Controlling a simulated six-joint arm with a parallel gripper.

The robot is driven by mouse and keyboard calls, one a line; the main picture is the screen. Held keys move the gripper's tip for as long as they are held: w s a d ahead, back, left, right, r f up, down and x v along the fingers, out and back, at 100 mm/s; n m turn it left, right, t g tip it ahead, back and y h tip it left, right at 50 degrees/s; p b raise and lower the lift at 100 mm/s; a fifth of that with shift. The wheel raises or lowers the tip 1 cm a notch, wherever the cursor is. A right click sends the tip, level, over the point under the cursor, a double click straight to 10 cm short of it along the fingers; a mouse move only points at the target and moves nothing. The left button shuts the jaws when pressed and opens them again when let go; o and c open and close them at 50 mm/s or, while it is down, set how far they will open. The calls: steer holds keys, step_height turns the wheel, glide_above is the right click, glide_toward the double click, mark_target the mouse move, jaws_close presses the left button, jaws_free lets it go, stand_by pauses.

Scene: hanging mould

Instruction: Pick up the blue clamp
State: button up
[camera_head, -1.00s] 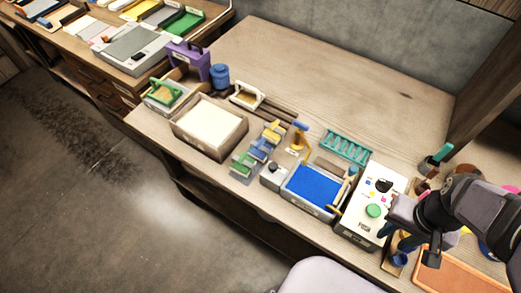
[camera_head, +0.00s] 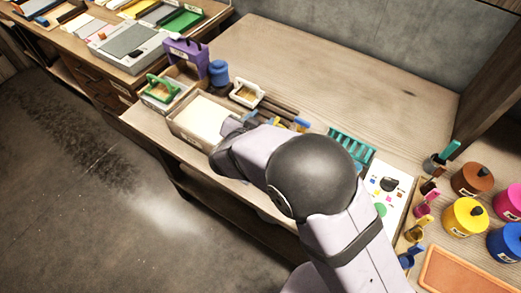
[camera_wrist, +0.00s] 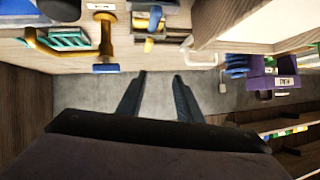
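In the head view my arm covers the row of small clamps. Only a bit of yellow and blue (camera_head: 276,121) shows past it, and I cannot tell whether this is the blue clamp. In the wrist view a small cluster of blue and yellow pieces (camera_wrist: 150,20) lies at the top middle, beyond my fingertips; the blue clamp seems to be among them, partly cut off by the frame edge. My gripper (camera_wrist: 160,77) is open and empty, its two fingers apart over grey background, short of the cluster. In the head view its end is beside the white-filled box.
The white-filled wooden box (camera_head: 180,128) stands left of my gripper. A purple holder (camera_head: 187,52) and a blue jar (camera_head: 218,72) stand behind it. A teal rack (camera_head: 352,147) is right of my arm; paint pots (camera_head: 465,216) are further right. The back of the table is clear.

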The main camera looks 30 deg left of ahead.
steer(key=s+f+t+h, duration=0.25)
steer(key=s+f, duration=0.25)
steer(key=s, duration=0.7)
steer(key=shift+g+h, duration=0.35)
steer(key=shift+p+x, duration=1.1)
steer(key=shift+x, duration=4.85)
steer(key=shift+w+d+r, duration=0.1)
steer(key=shift+r, duration=0.1)
jaws_close()
